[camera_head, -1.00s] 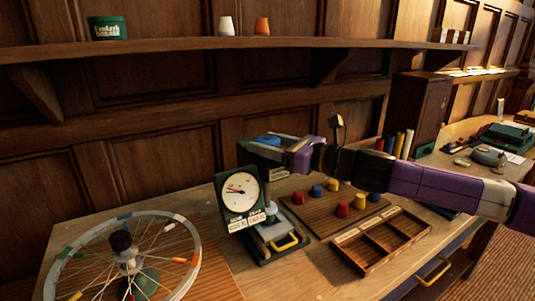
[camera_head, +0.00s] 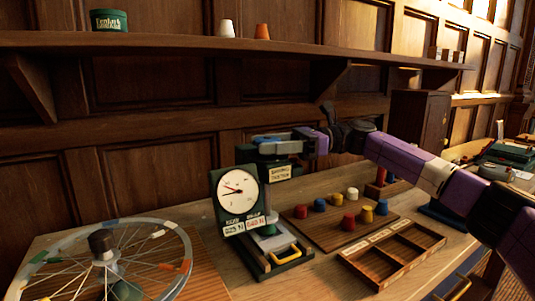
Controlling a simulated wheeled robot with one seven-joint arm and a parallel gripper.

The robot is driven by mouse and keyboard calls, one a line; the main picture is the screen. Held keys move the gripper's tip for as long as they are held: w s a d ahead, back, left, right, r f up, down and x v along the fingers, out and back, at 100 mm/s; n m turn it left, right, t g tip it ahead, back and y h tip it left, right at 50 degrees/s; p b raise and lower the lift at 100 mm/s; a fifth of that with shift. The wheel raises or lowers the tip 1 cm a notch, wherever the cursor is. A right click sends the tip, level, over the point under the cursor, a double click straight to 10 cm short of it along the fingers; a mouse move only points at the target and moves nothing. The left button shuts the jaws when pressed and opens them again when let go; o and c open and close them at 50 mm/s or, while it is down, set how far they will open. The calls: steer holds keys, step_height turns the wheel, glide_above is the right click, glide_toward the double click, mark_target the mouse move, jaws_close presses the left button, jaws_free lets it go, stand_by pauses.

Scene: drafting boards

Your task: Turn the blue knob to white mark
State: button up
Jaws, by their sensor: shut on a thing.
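The blue knob (camera_head: 267,139) sits on top of a dark green device, behind and above its round white dial (camera_head: 238,189). My gripper (camera_head: 270,145) reaches in from the right at knob height and is shut on the knob; the fingers hide most of its sides. The dial's needle points left and a little up. The white mark cannot be made out at this size and angle.
Right of the device are a board (camera_head: 318,234) with several coloured pegs and an empty compartment tray (camera_head: 375,279). A shelf (camera_head: 180,42) runs along the wall above.

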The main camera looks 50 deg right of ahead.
steer(key=shift+w+n+g+y, duration=0.1)
steer(key=shift+n+g+y, duration=0.7)
steer(key=shift+n+g, duration=0.7)
steer(key=shift+r+n+g+y, duration=0.15)
steer(key=shift+n+g, duration=0.2)
steer(key=shift+g, duration=0.45)
steer(key=shift+n+g+y, duration=0.15)
steer(key=shift+n+g, duration=0.2)
steer(key=shift+g, duration=0.45)
steer(key=o, duration=1.4)
steer(key=shift+c, duration=0.2)
